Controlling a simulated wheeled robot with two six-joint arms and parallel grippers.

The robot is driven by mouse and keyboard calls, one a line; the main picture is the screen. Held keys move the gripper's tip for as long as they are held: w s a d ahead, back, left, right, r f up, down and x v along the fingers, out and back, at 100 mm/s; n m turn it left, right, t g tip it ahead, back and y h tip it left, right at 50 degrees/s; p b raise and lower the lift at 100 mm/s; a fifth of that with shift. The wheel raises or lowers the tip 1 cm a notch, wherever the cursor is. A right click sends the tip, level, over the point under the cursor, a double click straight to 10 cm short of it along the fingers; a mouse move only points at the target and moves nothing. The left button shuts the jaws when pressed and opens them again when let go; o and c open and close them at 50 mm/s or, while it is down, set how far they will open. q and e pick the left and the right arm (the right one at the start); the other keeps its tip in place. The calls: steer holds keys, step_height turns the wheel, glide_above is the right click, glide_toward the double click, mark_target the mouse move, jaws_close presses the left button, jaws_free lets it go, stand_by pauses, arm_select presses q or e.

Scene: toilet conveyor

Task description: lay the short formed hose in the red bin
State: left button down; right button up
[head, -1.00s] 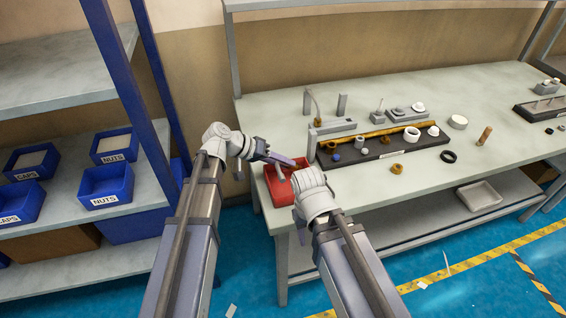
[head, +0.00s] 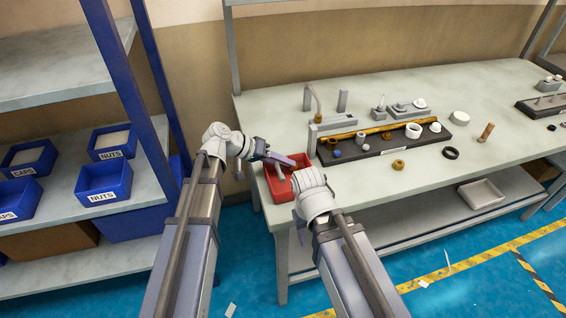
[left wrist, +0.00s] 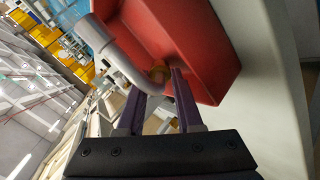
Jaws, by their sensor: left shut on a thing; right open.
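The short formed hose (left wrist: 122,52) is a pale grey bent tube, gripped near one end in the left wrist view. In the head view it shows as a small grey piece (head: 280,173) under the fingers. My left gripper (head: 290,160) is shut on it, over the red bin. The red bin (left wrist: 206,50) lies just beyond the fingers in the left wrist view; in the head view it sits at the table's left front corner (head: 277,191). I cannot tell whether the hose touches it. My right gripper (head: 309,183) is by the bin's right side, its fingers mostly hidden by the wrist.
A dark tray (head: 372,151) with several fittings lies right of the bin. A brown ring (head: 398,164) and a black ring (head: 450,153) lie in front. A shelf with blue boxes (head: 102,183) stands left.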

arm_select(q)
steer(key=shift+c, duration=2.4)
jaws_free()
steer(key=p+v, duration=0.4)
steer(key=v, duration=0.3)
steer(key=shift+s+a+r+p, duration=0.15)
steer(key=shift+a+r+p, duration=0.1)
steer(key=shift+a+p, duration=0.15)
steer(key=shift+d, duration=0.1)
